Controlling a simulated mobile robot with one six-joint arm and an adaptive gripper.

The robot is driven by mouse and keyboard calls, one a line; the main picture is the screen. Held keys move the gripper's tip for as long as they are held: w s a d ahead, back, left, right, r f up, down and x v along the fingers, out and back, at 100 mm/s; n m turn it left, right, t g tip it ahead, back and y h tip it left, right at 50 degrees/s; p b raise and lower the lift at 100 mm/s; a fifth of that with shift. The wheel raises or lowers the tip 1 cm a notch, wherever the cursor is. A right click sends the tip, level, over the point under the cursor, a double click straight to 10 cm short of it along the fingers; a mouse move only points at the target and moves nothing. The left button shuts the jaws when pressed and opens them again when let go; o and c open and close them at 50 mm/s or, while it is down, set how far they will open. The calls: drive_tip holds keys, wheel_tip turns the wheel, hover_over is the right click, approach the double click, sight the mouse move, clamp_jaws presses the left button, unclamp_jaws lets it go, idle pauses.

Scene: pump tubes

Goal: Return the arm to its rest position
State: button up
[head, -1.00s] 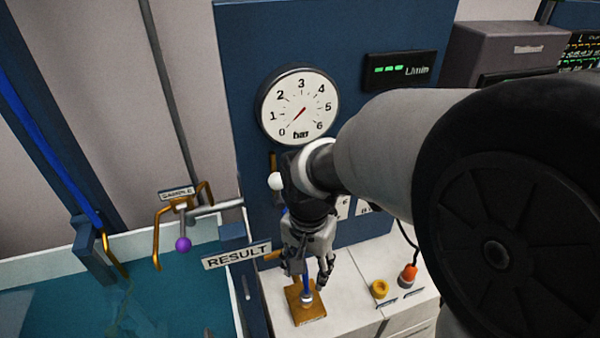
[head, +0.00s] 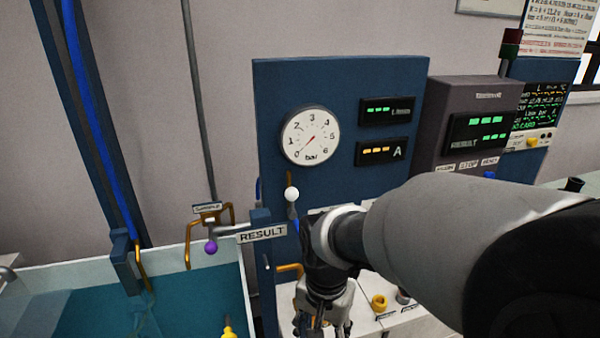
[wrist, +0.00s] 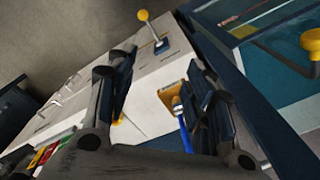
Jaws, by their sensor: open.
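My gripper (head: 322,322) hangs in front of the blue panel in the head view, pointing down over the white bench. My grey arm reaches to it from the right. In the wrist view my gripper (wrist: 158,105) has its two dark fingers apart, with nothing held between them.
A pressure gauge (head: 311,135) is on the blue panel (head: 345,80). A purple-knobbed tap (head: 211,246) and a RESULT sign (head: 263,233) stand left of my gripper, by the water tank (head: 190,300). A yellow knob (head: 379,303) is on the bench to the right.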

drive_tip(key=s+d+r+n+t, duration=0.4)
drive_tip(key=s+d+r+n, duration=0.1)
drive_tip(key=s+d+r, duration=0.5)
drive_tip(key=shift+s+d+r, duration=0.15)
drive_tip(key=shift+s+r, duration=0.1)
drive_tip(key=shift+s, duration=0.6)
drive_tip(key=shift+o, duration=0.4)
idle(1.6)
